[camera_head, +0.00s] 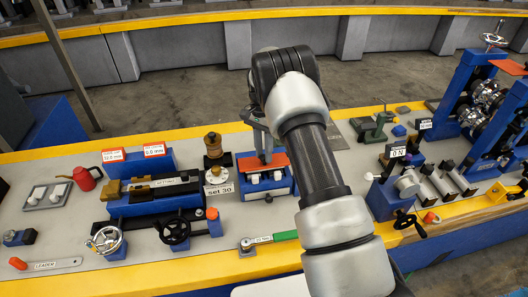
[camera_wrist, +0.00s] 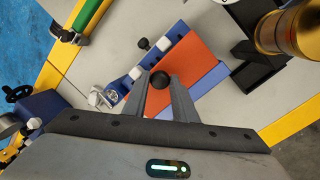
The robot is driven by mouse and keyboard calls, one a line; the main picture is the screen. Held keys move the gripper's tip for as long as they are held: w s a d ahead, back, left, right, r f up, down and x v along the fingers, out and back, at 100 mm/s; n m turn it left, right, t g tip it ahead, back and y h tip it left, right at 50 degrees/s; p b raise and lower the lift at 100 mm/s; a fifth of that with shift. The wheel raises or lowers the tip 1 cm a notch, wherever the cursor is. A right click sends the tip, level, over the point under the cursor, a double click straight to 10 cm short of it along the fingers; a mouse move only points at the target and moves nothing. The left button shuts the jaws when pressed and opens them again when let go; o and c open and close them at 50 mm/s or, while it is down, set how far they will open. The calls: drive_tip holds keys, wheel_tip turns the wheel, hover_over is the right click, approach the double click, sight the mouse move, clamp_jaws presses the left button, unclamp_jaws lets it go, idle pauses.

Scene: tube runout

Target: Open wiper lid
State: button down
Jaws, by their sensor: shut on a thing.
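I cannot tell clearly how far the lid is tilted. My gripper (camera_head: 263,151) is at the lid, coming down from above. In the wrist view my gripper (camera_wrist: 160,82) has its fingers closed around a dark round knob (camera_wrist: 159,79) beside the lid's edge. The knob is hidden in the head view.
A brass-topped post (camera_head: 213,147) stands close left of the wiper, with a "set 30" label (camera_head: 219,190) in front. A green-handled tool (camera_head: 270,239) lies in front. A blue clamp-like machine (camera_head: 165,198) is at left. A blue unit with a 0 N display (camera_head: 398,152) stands right.

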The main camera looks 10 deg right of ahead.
drive_tip(key=shift+w+r+g, duration=0.35)
drive_tip(key=shift+w+g, duration=0.3)
drive_tip(key=shift+g, duration=0.35)
drive_tip(key=shift+w+r, duration=0.1)
drive_tip(key=shift+r, duration=0.1)
drive_tip(key=c, duration=1.4)
unclamp_jaws()
drive_tip(key=shift+c, duration=0.2)
wheel_tip(320, 180, up, 10)
drive_tip(key=shift+c, duration=0.2)
